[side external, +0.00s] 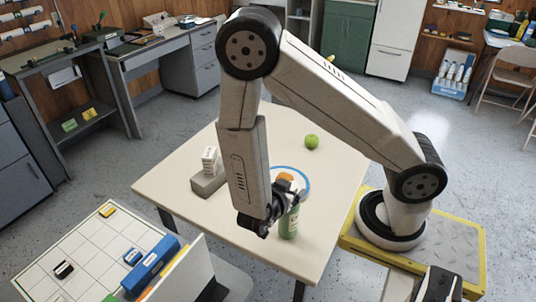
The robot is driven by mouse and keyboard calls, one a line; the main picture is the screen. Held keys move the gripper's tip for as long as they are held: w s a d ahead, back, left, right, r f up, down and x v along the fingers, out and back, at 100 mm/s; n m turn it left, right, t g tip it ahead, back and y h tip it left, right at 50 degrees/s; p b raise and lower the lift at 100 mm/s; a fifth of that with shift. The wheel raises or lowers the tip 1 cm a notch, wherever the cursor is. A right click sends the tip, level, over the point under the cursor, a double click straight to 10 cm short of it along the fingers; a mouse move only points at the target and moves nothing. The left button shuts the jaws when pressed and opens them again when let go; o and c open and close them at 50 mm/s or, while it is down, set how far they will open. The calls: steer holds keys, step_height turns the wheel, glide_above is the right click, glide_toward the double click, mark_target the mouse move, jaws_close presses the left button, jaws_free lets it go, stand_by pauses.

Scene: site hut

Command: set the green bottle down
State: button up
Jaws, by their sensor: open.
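The green bottle (289,224) stands upright on the cream table (240,257), near its front right edge. My gripper (274,210) is low over the table, just left of the bottle and partly in front of its upper part. Its jaws are open. Whether a finger touches the bottle cannot be told from this side.
A blue-rimmed plate (306,181) with something orange on it lies just behind the bottle. A green ball-like fruit (312,142) lies farther back. A grey block (207,186) with a white object on it stands to the left. The table's front left is clear.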

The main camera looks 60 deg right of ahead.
steer(key=v, duration=0.9)
stand_by(0.5)
steer(key=w+a+r+n+t+y, duration=0.25)
steer(key=w+n+t+y, duration=0.5)
steer(key=w+y, duration=0.4)
steer(key=s+d+r+n+g+y, duration=0.1)
steer(key=s+d+r+n+g, duration=0.1)
steer(key=n, duration=0.3)
steer(key=s+d+r+n+g+y, duration=0.1)
steer(key=s+d+n+g, duration=0.1)
steer(key=s+n, duration=0.3)
steer(key=shift+s+d+r+g, duration=0.2)
steer(key=shift+d+r+g, duration=0.2)
steer(key=shift+g, duration=0.05)
steer(key=shift+n, duration=0.25)
stand_by(0.7)
